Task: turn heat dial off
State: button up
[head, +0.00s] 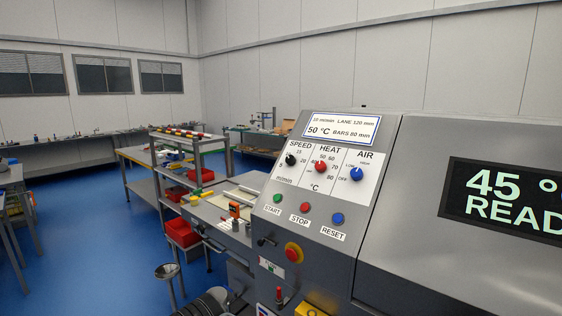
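The heat dial (320,167) is a small red knob in the middle of the white dial plate on the grey machine's sloped control panel (278,210). The scale around it shows numbers such as 50, 60, 70 and 80, with °C below; which mark the pointer meets is too small to tell. The black speed dial (291,160) is to its left and the blue air dial (356,174) to its right. A dark display (508,198) at the right reads "45 °" and "READ", cut by the picture edge. My gripper is not in view.
Below the dials are green start (277,198), red stop (305,207) and blue reset (337,218) buttons. A red emergency button (293,252) sits lower. A shelf rack with red bins (182,232) and a stool (167,271) stand left. Blue floor (110,240) is open there.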

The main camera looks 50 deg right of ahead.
aim_at(320, 166)
jog(key=z, duration=0.1)
jog(key=i, duration=0.8)
jog(key=z, duration=1.1)
jog(key=i, duration=0.75)
jog(key=z, duration=0.85)
